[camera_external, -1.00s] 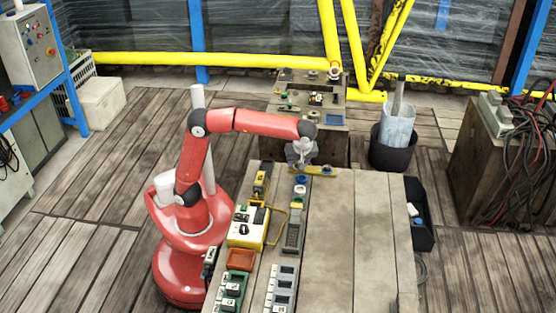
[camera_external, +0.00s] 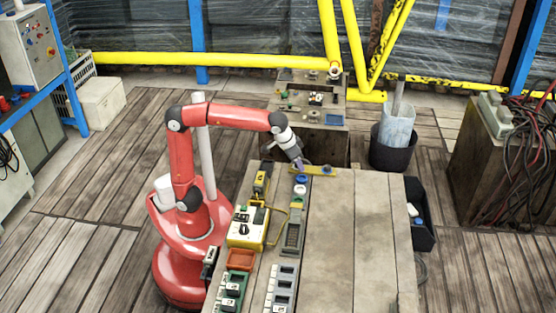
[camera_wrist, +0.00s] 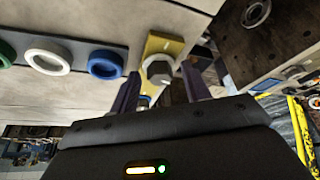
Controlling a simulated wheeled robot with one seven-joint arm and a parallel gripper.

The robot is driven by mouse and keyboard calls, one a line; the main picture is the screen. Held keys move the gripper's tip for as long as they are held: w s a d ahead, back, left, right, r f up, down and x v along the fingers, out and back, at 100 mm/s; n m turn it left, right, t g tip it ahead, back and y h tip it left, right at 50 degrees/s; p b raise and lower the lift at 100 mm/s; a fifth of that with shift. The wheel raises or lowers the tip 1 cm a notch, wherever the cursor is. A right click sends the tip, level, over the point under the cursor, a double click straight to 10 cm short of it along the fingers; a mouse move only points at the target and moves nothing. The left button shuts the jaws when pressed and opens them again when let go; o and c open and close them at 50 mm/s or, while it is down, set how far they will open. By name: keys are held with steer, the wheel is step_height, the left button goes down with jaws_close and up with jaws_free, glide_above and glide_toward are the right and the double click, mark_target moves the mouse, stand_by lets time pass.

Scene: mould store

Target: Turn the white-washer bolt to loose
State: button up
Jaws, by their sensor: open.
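A yellow plate (camera_external: 314,170) lies at the far end of the bench and also shows in the wrist view (camera_wrist: 174,46). In the wrist view a grey bolt head with a pale, whitish washer (camera_wrist: 158,68) sits on this plate. A second, blue-ringed fitting (camera_wrist: 145,102) shows partly behind my left finger. My gripper (camera_wrist: 160,74) is open, its two dark fingers on either side of the pale-washer bolt. I cannot tell whether they touch it. In the external view my gripper (camera_external: 299,164) is tilted over the plate's left end and hides the bolt there.
A strip beside the plate carries a blue ring (camera_wrist: 104,64), a white ring (camera_wrist: 47,62) and a green ring (camera_wrist: 5,54). A yellow control box (camera_external: 246,228) stands nearer on the bench. The bench's right half (camera_external: 361,230) is clear. A dark bin (camera_external: 391,151) stands behind.

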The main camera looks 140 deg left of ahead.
steer(key=m+t, duration=0.1)
steer(key=m, duration=0.3)
steer(key=shift+s+a+h, duration=0.1)
steer(key=shift+s+h, duration=0.05)
steer(key=shift+h, duration=0.15)
steer(key=m, duration=0.2)
steer(key=m+t+h+b, duration=0.1)
steer(key=m, duration=0.1)
steer(key=shift+a+m+t, duration=0.1)
steer(key=shift+m+t, duration=0.2)
steer(key=m+h, duration=0.1)
steer(key=m, duration=0.2)
steer(key=m+h, duration=0.1)
steer(key=m, duration=0.2)
steer(key=shift+s+a+t+h+p, duration=0.1)
steer(key=shift+a+t+h+p, duration=0.05)
steer(key=shift+t+h+p, duration=0.15)
steer(key=shift+s+r+m, duration=0.1)
steer(key=shift+r+m, duration=0.2)
steer(key=shift+r, duration=0.1)
steer(key=w+r+p+v, duration=0.1)
steer(key=w+v, duration=0.1)
steer(key=v, duration=1)
steer(key=w+d+p, duration=0.1)
steer(key=d, duration=1.2)
steer(key=w+d+p, duration=0.1)
steer(key=w+d, duration=0.1)
steer(key=d, duration=1.1)
steer(key=shift+w+d+r+h, duration=0.3)
steer(key=shift+w+r, duration=0.05)
